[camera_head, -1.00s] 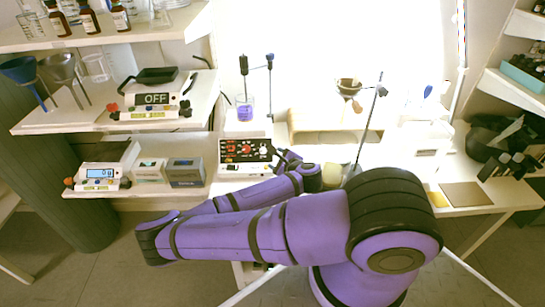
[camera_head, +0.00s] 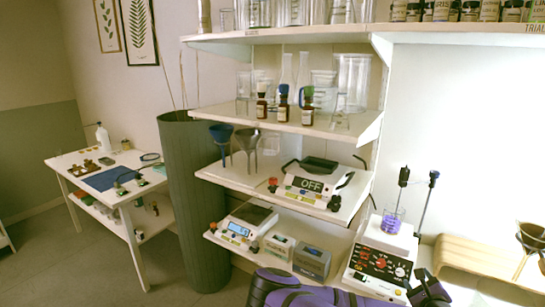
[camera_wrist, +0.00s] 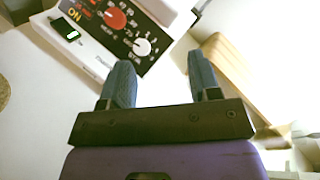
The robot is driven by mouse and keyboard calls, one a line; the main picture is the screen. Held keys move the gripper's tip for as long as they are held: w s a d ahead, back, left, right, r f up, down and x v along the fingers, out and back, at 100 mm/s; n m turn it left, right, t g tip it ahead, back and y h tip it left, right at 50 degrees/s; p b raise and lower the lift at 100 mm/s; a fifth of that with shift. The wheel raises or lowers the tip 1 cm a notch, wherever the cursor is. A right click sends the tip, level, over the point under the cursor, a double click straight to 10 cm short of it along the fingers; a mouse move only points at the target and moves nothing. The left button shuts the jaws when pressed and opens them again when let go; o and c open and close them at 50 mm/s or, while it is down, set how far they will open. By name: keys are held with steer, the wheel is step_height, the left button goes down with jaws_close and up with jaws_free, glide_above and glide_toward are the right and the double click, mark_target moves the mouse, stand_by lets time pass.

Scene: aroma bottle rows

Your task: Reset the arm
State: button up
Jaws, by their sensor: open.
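My gripper (camera_wrist: 162,82) is open and empty in the wrist view, its two grey fingers apart above the white bench. The control panel of a stirrer (camera_wrist: 115,22) with red and white knobs lies just beyond the left finger. In the head view, the purple arm shows only at the bottom edge, and a dark part of my gripper (camera_head: 429,290) shows at the lower right, beside the stirrer (camera_head: 382,265). A beaker of purple liquid (camera_head: 392,221) stands on the stirrer.
A shelf (camera_head: 285,120) holds brown bottles and glassware. Lower shelves hold funnels (camera_head: 246,142), a hotplate reading OFF (camera_head: 312,184) and a scale (camera_head: 240,231). A wooden stand (camera_head: 480,268) is at the right. A dark green column (camera_head: 190,190) and a side table (camera_head: 75,162) stand left.

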steer(key=s+d+r+m+g+h, duration=0.2)
steer(key=s+r+m+g+h, duration=0.3)
steer(key=r+m, duration=0.45)
steer(key=s+d+r+m+g+h, duration=0.1)
steer(key=s+r+m+g+h, duration=0.35)
steer(key=m, duration=0.75)
steer(key=s+d+r+m+g+h, duration=0.2)
steer(key=r+m+g+h, duration=0.4)
steer(key=r+m+g, duration=0.35)
steer(key=s+a+r+m+t+y, duration=0.4)
steer(key=s+a+r+m+y, duration=0.1)
steer(key=a+r+y, duration=0.4)
steer(key=s+a+r+m+t+y, duration=0.4)
steer(key=s+a+r+m+y, duration=0.2)
steer(key=s+a+r+y, duration=0.2)
steer(key=a+r+y, duration=0.1)
steer(key=a, duration=0.1)
steer(key=shift+s+a+r, duration=0.15)
steer(key=shift+a+r, duration=0.15)
steer(key=shift+a, duration=0.05)
